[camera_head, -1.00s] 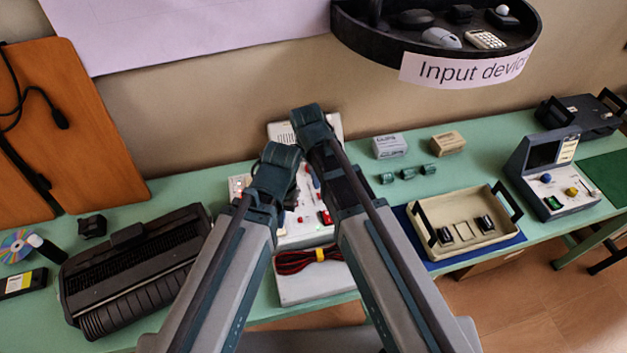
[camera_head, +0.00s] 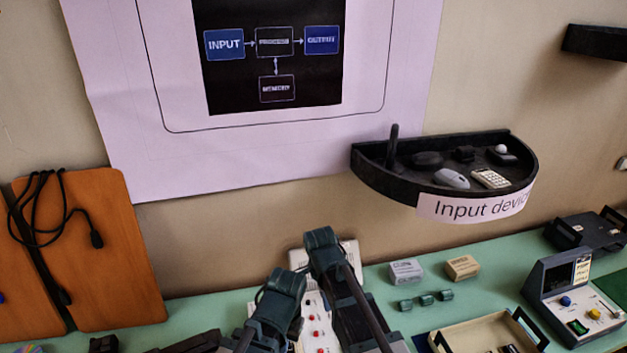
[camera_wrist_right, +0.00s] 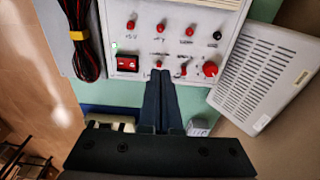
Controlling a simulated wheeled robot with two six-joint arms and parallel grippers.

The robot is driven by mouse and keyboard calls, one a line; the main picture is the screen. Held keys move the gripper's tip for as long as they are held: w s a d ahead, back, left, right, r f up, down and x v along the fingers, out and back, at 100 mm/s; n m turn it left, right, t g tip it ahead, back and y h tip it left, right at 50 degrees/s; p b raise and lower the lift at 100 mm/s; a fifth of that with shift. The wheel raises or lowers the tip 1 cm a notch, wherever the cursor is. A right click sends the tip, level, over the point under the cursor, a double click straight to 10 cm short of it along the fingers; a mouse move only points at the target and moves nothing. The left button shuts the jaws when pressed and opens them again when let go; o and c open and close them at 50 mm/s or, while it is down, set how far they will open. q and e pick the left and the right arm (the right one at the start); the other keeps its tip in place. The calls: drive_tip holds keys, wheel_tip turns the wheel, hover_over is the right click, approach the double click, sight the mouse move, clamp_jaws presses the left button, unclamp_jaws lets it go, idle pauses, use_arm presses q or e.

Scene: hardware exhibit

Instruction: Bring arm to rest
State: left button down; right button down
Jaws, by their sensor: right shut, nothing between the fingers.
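My right arm (camera_head: 345,290) and left arm (camera_head: 275,310) show folded side by side at the bottom middle of the head view. In the right wrist view my right gripper (camera_wrist_right: 160,74) is shut and empty, its dark fingers pointing at a white panel (camera_wrist_right: 208,45) with red and black knobs and switches. The fingertips overlap the panel's near edge; I cannot tell whether they touch it. The panel shows partly in the head view (camera_head: 313,312) between the arms. My left gripper is not visible, hidden by its arm or out of frame.
A white vented box (camera_wrist_right: 268,75) lies beside the panel, and a red-black cable bundle (camera_wrist_right: 82,40) on its other side. On the green bench stand small boxes (camera_head: 406,271), a beige tray (camera_head: 478,338) and a console (camera_head: 570,300). A black shelf (camera_head: 375,178) juts from the wall above.

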drive_tip(key=s+d+n+y, duration=0.1)
drive_tip(key=s+d+n, duration=0.6)
drive_tip(key=d+n, duration=0.7)
drive_tip(key=s+a+f+n+h+b, duration=0.1)
drive_tip(key=s+a+n, duration=0.4)
drive_tip(key=a, duration=0.8)
drive_tip(key=shift+s+a, duration=0.2)
drive_tip(key=shift+s, duration=0.25)
